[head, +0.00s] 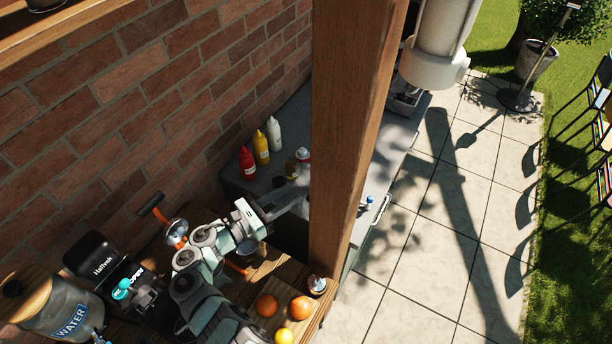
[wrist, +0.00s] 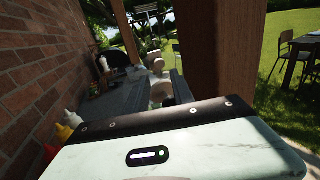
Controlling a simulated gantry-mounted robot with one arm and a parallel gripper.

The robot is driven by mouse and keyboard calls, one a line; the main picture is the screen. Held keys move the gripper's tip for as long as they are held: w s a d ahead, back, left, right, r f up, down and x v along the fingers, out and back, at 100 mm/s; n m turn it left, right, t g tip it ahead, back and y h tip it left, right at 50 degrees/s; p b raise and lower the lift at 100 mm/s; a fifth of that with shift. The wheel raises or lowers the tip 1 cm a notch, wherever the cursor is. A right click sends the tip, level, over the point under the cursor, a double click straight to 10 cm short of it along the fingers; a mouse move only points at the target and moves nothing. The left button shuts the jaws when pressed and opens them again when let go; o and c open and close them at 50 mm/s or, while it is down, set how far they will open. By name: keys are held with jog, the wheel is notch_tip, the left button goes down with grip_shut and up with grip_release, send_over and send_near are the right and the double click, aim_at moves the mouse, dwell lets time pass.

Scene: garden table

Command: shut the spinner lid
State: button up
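I cannot make out the spinner or its lid for certain in either view. My gripper (head: 292,202) reaches right over the grey counter from the end of my arm in the head view, close to the wooden post, which may hide part of it. Its fingertips are not clear, and I see nothing held. In the wrist view, the pale gripper housing fills the bottom. Just beyond its edge is a small whitish rounded object (wrist: 161,90), partly hidden, which I cannot identify.
A thick wooden post (head: 355,130) blocks part of the counter (head: 232,178). Red (head: 247,164), yellow (head: 261,148) and white (head: 274,134) bottles stand by the brick wall.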

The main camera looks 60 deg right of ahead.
jog(key=p+x, duration=0.1)
jog(key=x, duration=0.6)
jog(key=shift+s+d, duration=0.15)
jog(key=shift+d, duration=0.2)
jog(key=shift+c, duration=0.2)
grip_shut()
jog(key=shift+r, duration=0.1)
dwell(0.7)
